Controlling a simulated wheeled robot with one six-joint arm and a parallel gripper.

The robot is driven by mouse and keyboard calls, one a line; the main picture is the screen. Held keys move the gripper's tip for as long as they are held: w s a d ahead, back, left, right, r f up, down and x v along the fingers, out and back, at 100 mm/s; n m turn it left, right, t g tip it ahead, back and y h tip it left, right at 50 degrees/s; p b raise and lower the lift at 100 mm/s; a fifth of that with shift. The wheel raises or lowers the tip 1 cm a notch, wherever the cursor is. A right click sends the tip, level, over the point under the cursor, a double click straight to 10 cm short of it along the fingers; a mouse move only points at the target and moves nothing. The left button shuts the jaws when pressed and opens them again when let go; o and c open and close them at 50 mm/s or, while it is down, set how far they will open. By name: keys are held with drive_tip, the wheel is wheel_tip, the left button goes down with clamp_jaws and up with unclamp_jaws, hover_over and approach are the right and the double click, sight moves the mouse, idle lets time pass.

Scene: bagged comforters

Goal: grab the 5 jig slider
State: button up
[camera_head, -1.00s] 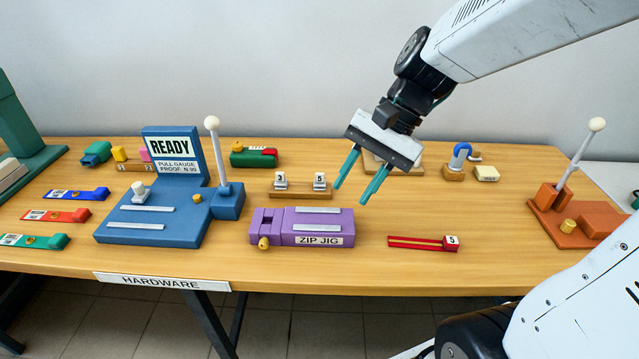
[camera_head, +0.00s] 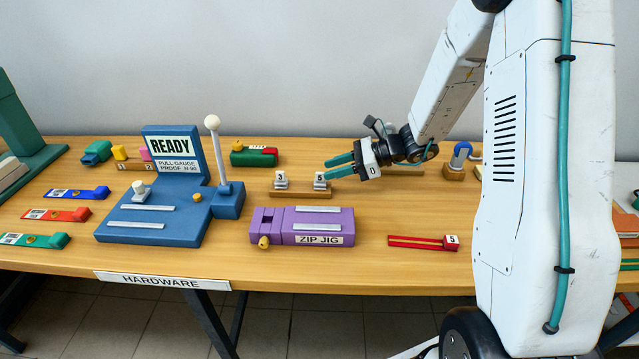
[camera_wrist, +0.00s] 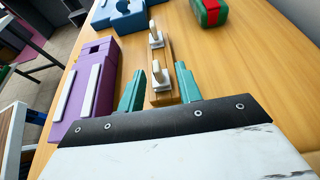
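The 5 jig slider (camera_head: 320,181) is a small pale piece with a "5" label, upright at the right end of a wooden stand (camera_head: 300,193). A matching slider marked 3 (camera_head: 281,181) stands at the left end. In the wrist view the nearer slider (camera_wrist: 161,75) is the 5. My gripper (camera_head: 340,167) has two teal fingers pointing left, just right of and near the 5 slider. In the wrist view the fingers (camera_wrist: 158,85) are spread apart, with the slider ahead between them. Nothing is held.
The purple zip jig (camera_head: 302,224) lies in front of the stand. A red strip labelled 5 (camera_head: 420,243) lies at front right. A blue pull gauge fixture (camera_head: 155,215) with a lever is at left.

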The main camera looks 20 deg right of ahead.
sight(313, 187)
drive_tip(key=x, duration=0.6)
drive_tip(key=shift+s+a+f, duration=0.15)
drive_tip(key=shift+s+f, duration=0.1)
clamp_jaws()
